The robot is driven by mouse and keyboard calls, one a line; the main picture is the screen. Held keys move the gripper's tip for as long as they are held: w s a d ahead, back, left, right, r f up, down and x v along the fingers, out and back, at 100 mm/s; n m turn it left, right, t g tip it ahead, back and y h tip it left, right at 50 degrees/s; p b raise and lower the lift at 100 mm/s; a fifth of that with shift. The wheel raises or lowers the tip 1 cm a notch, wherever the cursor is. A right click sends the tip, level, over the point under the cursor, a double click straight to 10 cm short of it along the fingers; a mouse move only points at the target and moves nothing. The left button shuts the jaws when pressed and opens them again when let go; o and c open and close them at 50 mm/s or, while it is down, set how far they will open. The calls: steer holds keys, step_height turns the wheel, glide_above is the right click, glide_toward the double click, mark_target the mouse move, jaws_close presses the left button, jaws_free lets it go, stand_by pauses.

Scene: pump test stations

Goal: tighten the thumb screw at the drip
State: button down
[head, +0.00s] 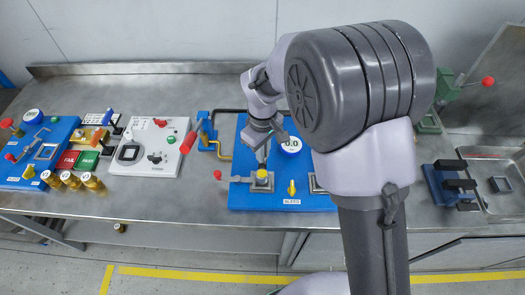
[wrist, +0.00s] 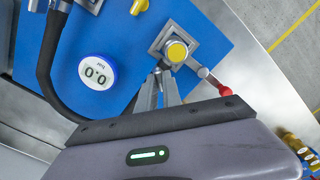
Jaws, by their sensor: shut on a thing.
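A round yellow-topped knob (head: 262,175) stands on a square grey base on the blue pump board (head: 240,200). It also shows in the wrist view (wrist: 177,52). My gripper (head: 262,160) reaches down to it from above. In the wrist view my gripper's fingers (wrist: 166,72) are shut on the knob at its near side. I cannot see a drip, and the thread under the knob is hidden. A gauge (head: 291,145) reading 0.0 is on the same board, also clear in the wrist view (wrist: 97,72).
A red-ended lever (wrist: 222,88) lies close beside the knob. A yellow valve handle (head: 291,188) and a black hose (wrist: 48,60) are on the board. A white panel (head: 150,146) and several brass fittings (head: 72,181) stand left. A metal tray (head: 505,200) is at far right.

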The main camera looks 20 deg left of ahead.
steer(key=m, duration=0.9)
steer(key=shift+m+b, duration=0.3)
steer(key=shift+b, duration=0.1)
stand_by(0.4)
steer(key=c, duration=1.5)
jaws_free()
step_height(320, 180, up, 17)
steer(key=p, duration=0.5)
steer(key=shift+r, duration=0.2)
